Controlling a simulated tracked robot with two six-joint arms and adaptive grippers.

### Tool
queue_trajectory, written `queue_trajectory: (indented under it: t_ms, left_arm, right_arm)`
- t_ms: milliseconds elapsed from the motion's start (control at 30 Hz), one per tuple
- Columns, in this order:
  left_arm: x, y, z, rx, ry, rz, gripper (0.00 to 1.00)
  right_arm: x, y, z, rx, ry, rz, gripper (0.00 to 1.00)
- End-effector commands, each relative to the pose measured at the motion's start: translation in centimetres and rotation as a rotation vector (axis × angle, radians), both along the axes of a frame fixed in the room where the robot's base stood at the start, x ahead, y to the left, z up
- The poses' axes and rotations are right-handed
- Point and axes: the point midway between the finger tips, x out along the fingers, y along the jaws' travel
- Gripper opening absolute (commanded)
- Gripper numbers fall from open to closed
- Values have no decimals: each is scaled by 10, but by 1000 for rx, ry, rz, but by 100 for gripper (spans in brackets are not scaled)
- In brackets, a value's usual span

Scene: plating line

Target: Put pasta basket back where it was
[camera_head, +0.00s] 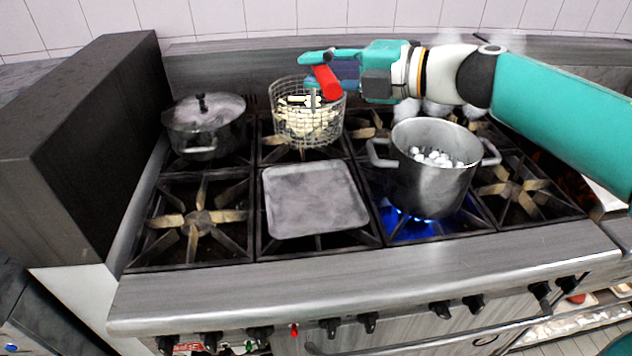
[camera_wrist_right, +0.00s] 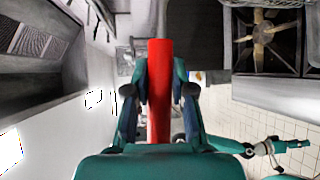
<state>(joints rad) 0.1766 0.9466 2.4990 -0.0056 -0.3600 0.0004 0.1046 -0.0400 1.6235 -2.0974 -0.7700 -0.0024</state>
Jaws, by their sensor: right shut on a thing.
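The pasta basket (camera_head: 307,127) is a round wire mesh basket with pale pasta inside and a red handle (camera_head: 326,82). It is upright at the back burner behind the grey tray; I cannot tell whether it touches the grate. My right gripper (camera_head: 330,62) is shut on the red handle, which also shows between its fingers in the right wrist view (camera_wrist_right: 159,90). The mesh is hidden in that view. A teal arm, seemingly my left, shows small at the lower right of the wrist view; its jaws are unclear.
A steel pot (camera_head: 432,190) with white round pieces stands over a blue flame at right. A square grey tray (camera_head: 275,225) lies on the front middle burner. A lidded pot (camera_head: 205,140) stands at back left. The front left burner (camera_head: 198,222) is empty.

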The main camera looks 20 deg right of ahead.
Motion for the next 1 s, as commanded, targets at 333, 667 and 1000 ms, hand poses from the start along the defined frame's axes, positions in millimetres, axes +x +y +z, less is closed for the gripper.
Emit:
queue_trajectory:
  t_ms: [333, 667, 1000]
  left_arm:
    - [0, 0, -34, 0, 0, 0, 52]
    - [0, 0, -47, 0, 0, 0, 52]
    - [0, 0, -57, 0, 0, 0, 52]
  right_arm:
    - [0, 0, -88, 1, 2, -1, 0]
    - [0, 0, -139, 1, -4, 1, 0]
    - [0, 0, -174, 1, -2, 1, 0]
